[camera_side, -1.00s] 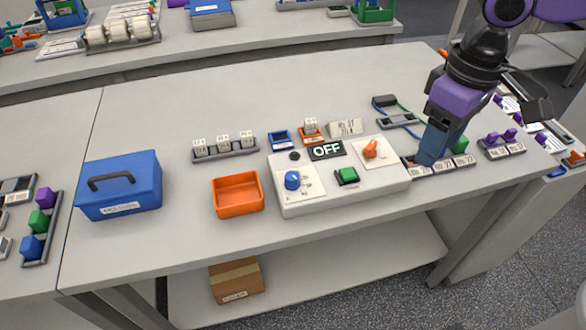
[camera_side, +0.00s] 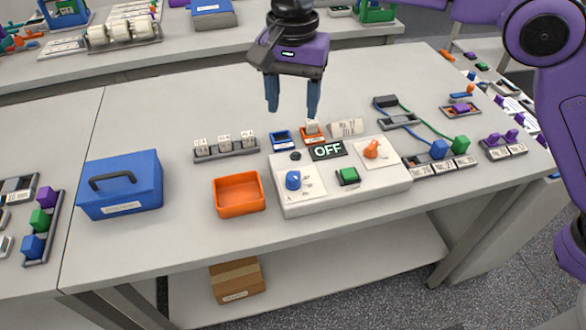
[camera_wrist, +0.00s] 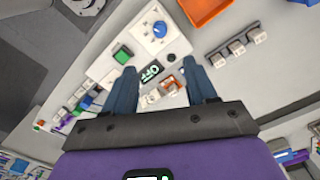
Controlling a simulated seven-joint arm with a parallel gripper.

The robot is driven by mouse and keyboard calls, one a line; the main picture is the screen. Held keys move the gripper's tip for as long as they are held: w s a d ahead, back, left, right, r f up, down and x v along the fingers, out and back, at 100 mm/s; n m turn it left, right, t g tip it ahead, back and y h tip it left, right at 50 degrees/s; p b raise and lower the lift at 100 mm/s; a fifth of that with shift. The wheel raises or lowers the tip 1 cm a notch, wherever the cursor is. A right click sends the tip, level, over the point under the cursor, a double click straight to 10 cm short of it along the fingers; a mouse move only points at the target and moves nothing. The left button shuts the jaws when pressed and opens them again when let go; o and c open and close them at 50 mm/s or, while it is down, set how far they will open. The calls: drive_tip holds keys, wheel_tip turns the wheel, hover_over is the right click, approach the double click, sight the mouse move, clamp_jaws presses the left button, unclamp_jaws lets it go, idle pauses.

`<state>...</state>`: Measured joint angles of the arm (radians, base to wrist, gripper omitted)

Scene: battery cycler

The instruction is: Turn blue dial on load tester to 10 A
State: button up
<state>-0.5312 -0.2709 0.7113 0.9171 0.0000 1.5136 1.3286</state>
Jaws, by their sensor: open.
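The load tester (camera_side: 325,203) is a white box on the bench with a display reading OFF (camera_side: 327,150). Its blue dial (camera_side: 292,180) sits at the front left of the box, and it also shows at the top of the wrist view (camera_wrist: 160,29). A green button (camera_side: 347,176) and an orange knob (camera_side: 371,149) are on the same box. My gripper (camera_side: 292,110) is open and empty, pointing down above the bench behind the tester. Its two blue fingers also show in the wrist view (camera_wrist: 164,88). The dial's scale is too small to read.
An orange tray (camera_side: 238,208) stands left of the tester, with a blue case (camera_side: 118,185) farther left. A rack of white blocks (camera_side: 225,151) is behind the tray. Blue and green plugs (camera_side: 449,147) with cables are right of the tester.

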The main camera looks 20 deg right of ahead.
sight(293, 176)
wheel_tip(293, 176, down, 17)
drive_tip(key=shift+f, duration=0.1)
idle(0.5)
drive_tip(key=c, duration=1.1)
